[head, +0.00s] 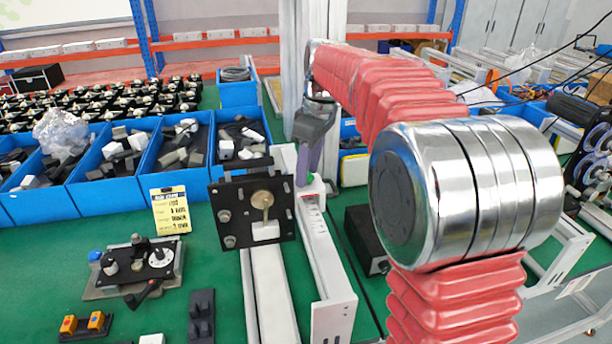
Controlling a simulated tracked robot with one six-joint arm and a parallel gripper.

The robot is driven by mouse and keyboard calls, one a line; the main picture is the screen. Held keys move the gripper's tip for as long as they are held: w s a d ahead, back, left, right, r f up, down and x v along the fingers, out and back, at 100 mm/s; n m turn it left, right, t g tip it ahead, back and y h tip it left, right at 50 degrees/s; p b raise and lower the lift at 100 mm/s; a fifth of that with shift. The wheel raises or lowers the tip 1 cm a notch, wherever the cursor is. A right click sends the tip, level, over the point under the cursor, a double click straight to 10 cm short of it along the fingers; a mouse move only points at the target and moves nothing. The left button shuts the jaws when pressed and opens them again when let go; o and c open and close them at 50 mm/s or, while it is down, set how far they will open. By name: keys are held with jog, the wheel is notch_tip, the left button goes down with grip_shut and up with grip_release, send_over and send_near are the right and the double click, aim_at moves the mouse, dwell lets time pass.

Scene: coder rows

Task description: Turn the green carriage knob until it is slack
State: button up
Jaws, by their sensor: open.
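A small green part, which looks like the green carriage knob (311,179), shows at the far end of a white rail unit (318,240), right of the black plate. My gripper (308,168), grey with purple fingers, points down right at it. The fingers are open and hide much of the knob. I cannot tell whether they touch it or stand around it.
A black upright plate (232,214) with a brass-coloured knob (262,199) stands close left of my gripper. Blue bins (125,172) of grey and white parts line the back left. A yellow label card (170,211) and a knob panel (132,268) are at left.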

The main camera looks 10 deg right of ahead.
jog(key=m, duration=0.5)
jog(key=shift+a+h, duration=0.1)
jog(key=shift+h, duration=0.2)
jog(key=shift+s+m+t+h, duration=0.1)
jog(key=shift+m+t+h, duration=0.25)
jog(key=shift+m, duration=2.25)
jog(key=shift+c, duration=0.3)
jog(key=c, duration=1)
